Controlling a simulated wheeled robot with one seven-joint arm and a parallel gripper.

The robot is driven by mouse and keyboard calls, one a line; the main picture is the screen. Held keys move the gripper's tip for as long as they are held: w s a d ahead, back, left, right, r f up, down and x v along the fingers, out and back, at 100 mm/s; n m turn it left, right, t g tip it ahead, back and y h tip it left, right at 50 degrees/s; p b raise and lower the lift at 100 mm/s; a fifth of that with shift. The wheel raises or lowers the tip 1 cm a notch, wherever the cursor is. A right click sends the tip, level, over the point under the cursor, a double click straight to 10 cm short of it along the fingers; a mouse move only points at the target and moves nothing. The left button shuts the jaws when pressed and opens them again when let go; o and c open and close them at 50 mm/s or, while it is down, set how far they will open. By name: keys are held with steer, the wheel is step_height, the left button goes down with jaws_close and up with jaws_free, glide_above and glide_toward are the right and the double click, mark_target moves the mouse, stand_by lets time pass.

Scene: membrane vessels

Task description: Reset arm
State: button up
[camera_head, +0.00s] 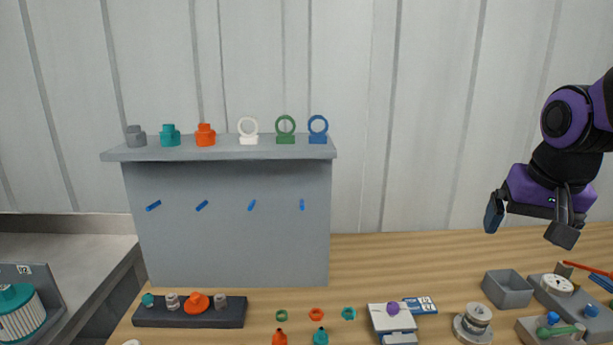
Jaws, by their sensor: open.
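My gripper (531,221) hangs at the right of the head view, at the end of my purple and black arm. Its two dark fingers are spread apart and point down. Nothing shows between them. It is in the air above the right part of the wooden table (420,260), over the grey open box (508,289) and the parts near it, and touches nothing that I can see.
A grey shelf (225,152) at the back left bears several coloured fittings and rings. A dark rack (190,313) with small parts stands before it. A metal round part (473,323) and a white-grey device (392,320) stand front right. The table's back middle is clear.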

steer(key=s+a+r+n, duration=0.1)
steer(key=s+n, duration=0.1)
steer(key=s, duration=0.3)
steer(key=s+a+r+n+t, duration=0.1)
steer(key=s+r+n, duration=0.1)
steer(key=s, duration=0.3)
steer(key=shift+s+a+r+t+y, duration=0.2)
steer(key=shift+s+a+t+y, duration=0.1)
steer(key=shift+s+a, duration=0.1)
